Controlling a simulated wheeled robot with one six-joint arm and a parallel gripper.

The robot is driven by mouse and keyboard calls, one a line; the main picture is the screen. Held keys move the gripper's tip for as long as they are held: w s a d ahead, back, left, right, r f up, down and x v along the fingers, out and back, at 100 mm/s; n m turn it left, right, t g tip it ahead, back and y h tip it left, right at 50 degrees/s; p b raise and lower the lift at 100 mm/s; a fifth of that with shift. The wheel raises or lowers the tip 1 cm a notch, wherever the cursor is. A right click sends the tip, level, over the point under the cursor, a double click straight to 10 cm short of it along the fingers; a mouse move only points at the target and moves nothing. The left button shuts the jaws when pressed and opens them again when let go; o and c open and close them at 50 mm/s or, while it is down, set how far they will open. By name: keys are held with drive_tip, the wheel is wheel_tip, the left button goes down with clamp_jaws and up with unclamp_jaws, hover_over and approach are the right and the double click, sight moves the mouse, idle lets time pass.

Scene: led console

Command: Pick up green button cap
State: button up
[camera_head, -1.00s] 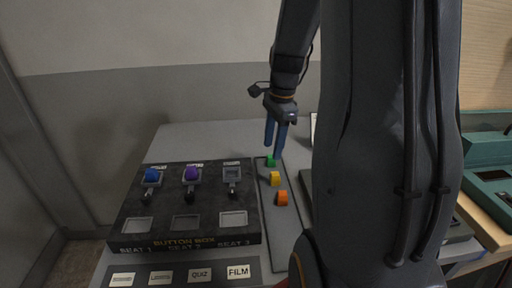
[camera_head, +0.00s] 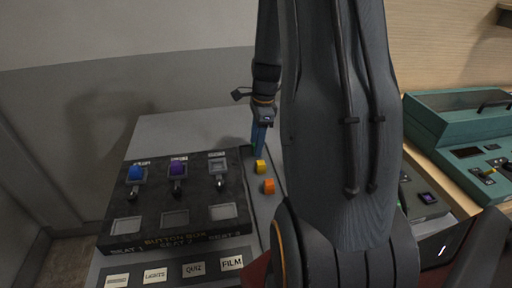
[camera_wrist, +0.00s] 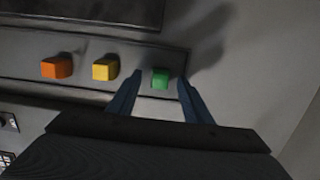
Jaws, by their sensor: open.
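The green button cap (camera_wrist: 160,79) sits on a grey strip in the wrist view, between and just beyond the tips of my open gripper (camera_wrist: 157,88). The fingers are apart and hold nothing. In the head view my gripper (camera_head: 258,146) points down at the far end of the strip, and its blue fingers largely hide the green cap. The yellow cap (camera_head: 260,167) and the orange cap (camera_head: 268,186) stand in a row nearer the front. They also show in the wrist view as the yellow cap (camera_wrist: 106,68) and the orange cap (camera_wrist: 57,67).
A label row lies in front. A teal console (camera_head: 470,125) stands at the right. The table's far left is clear.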

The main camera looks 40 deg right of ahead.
drive_tip(key=shift+f, duration=0.15)
drive_tip(key=c, duration=1.2)
drive_tip(key=shift+o, duration=0.2)
